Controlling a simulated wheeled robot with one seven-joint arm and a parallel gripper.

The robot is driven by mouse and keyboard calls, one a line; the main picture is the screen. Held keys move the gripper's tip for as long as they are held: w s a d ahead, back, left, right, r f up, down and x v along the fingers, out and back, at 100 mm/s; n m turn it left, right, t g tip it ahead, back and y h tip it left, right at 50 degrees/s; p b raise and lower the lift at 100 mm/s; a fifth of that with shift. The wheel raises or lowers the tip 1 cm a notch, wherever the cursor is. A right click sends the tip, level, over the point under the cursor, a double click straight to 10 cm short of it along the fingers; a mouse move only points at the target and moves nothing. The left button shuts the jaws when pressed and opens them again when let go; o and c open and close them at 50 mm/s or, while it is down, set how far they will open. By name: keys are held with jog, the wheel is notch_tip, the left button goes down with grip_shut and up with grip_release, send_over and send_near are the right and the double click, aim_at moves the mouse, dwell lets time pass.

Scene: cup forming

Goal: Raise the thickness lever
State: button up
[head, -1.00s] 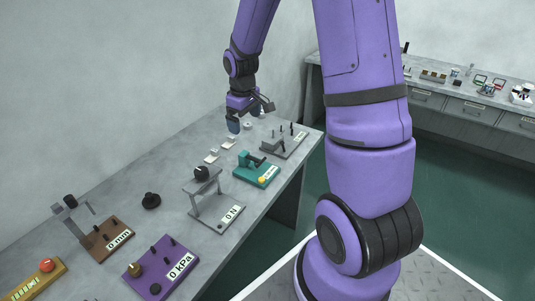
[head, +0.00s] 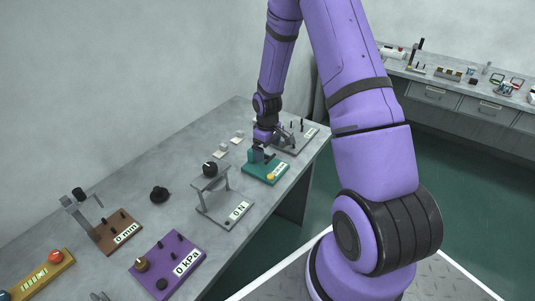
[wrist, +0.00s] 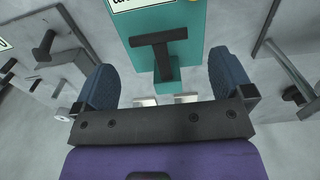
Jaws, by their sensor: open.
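In the wrist view the teal base (wrist: 192,42) carries a dark T-shaped lever (wrist: 159,38) on a teal post. My gripper (wrist: 164,70) is open and empty, its two blue fingers apart on either side of the post. The lever's crossbar lies ahead of the fingertips and I see no contact. In the head view my wrist hides part of the lever. The label's text is too small to read.
A grey instrument (head: 298,135) stands close behind the teal one, and a grey stand marked 0 N (head: 225,205) in front. A brown 0 mm instrument (head: 117,232) and a purple 0 kPa one (head: 168,262) are farther along the bench. White pieces (head: 222,149) lie near the wall side.

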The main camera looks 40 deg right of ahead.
jog(key=shift+f, duration=1.45)
jog(key=c, duration=1.2)
jog(key=shift+r, duration=0.1)
jog(key=shift+c, duration=0.2)
